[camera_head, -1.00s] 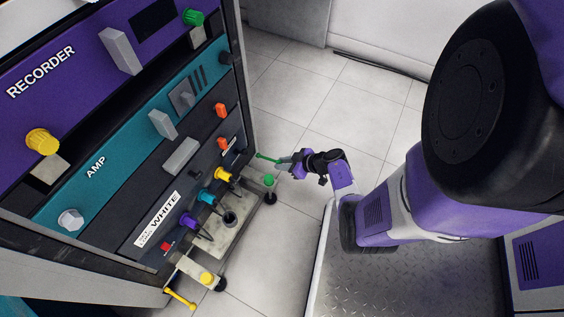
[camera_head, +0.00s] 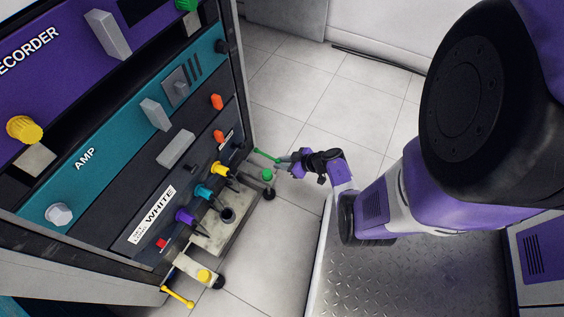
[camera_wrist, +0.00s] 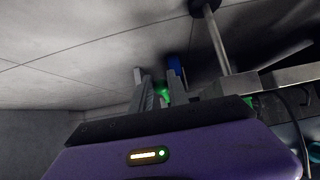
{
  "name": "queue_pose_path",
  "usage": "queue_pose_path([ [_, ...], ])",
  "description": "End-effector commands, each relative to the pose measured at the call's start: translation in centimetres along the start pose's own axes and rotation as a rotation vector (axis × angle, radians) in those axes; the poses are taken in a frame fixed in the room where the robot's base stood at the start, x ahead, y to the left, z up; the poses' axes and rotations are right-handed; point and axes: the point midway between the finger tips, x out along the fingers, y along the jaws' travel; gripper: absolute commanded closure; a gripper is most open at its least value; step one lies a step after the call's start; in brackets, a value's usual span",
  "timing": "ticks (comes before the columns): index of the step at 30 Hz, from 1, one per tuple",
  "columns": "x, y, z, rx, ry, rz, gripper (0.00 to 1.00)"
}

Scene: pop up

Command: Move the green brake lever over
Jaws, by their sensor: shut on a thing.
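The green brake lever (camera_head: 265,156) sticks out low at the right end of the rack, near the floor. My gripper (camera_head: 284,160) reaches it from the right and is shut on it near its right part; the left tip of the lever shows free of the jaws. In the wrist view, a bit of green (camera_wrist: 163,91) shows between the two fingers of my gripper (camera_wrist: 161,82). The exact contact is small and partly hidden by the fingers.
A green knob (camera_head: 267,175) on a caster post stands just below my gripper. A yellow lever (camera_head: 178,297) with a caster is at the rack's lower front. Purple (camera_head: 185,216), teal (camera_head: 203,192) and yellow plugs (camera_head: 218,169) stick out from the panel. Tiled floor (camera_head: 310,95) beyond is clear.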

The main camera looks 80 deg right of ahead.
Motion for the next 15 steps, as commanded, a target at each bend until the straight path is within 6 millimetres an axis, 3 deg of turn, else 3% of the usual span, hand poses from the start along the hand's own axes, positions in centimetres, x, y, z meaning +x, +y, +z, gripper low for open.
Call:
queue_pose_path([
  [15, 0.66, -0.04, 0.69, -0.002, -0.002, -0.002, 1.0],
])
